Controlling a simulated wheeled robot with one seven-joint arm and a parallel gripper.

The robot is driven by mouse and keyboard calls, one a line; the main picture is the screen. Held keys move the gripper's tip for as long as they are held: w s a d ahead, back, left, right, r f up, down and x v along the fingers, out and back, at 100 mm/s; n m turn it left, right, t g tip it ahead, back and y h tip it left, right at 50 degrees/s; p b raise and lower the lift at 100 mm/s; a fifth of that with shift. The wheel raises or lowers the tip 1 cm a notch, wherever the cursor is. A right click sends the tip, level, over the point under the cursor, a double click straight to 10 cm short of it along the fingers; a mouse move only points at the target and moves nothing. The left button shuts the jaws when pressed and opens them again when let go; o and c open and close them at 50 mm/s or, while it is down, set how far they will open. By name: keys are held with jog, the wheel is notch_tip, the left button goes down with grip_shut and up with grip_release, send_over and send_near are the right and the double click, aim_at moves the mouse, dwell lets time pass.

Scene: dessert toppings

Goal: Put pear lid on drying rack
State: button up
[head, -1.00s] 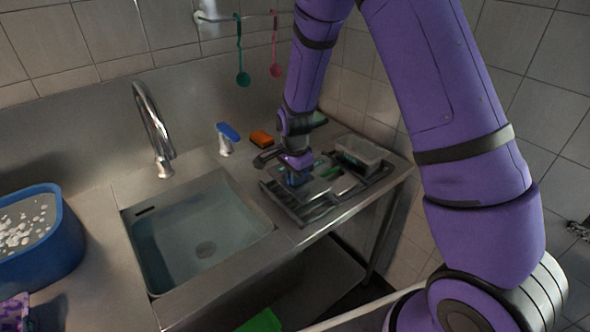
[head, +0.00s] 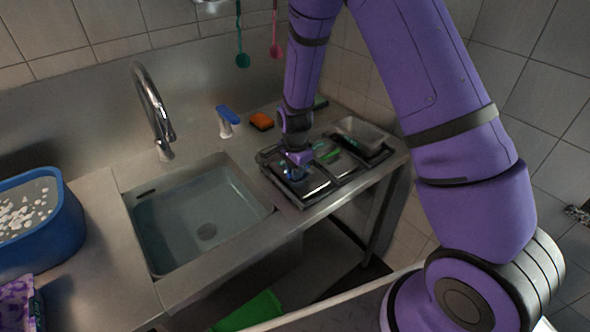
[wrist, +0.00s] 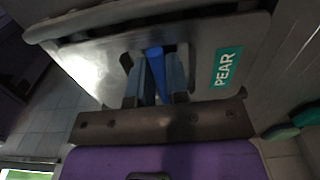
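The pear lid is a grey metal lid with a green PEAR label; it fills the upper wrist view (wrist: 92,66). My gripper (wrist: 155,78) is shut on its blue handle, which stands between the two fingers. In the head view my gripper (head: 296,172) points down at the right of the sink, with the lid (head: 314,184) under it.
An orange sponge (head: 261,121) and a blue-topped bottle (head: 227,120) stand behind. The sink (head: 200,215) is left; a blue tub (head: 45,245) is further left.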

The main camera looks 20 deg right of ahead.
jog(key=o, duration=0.4)
jog(key=shift+r, duration=0.1)
jog(key=s+d+r+n+t, duration=0.1)
jog(key=s+r+n, duration=0.1)
jog(key=r, duration=0.9)
jog(key=s+d+r+n, duration=0.1)
jog(key=s+r, duration=0.1)
jog(key=r, duration=0.9)
jog(key=s+d+r+n+t, duration=0.1)
jog(key=s+d+r+n, duration=0.1)
jog(key=s+r, duration=0.3)
jog(key=s+d+r+n+t, duration=0.1)
jog(key=s+r+n, duration=0.4)
jog(key=s, duration=0.6)
jog(key=s+d+r+n+t, duration=0.2)
jog(key=s+r, duration=0.4)
jog(key=s, duration=0.3)
jog(key=shift+d+r+n, duration=0.35)
jog(key=shift+d+n, duration=0.2)
jog(key=shift+n, duration=0.65)
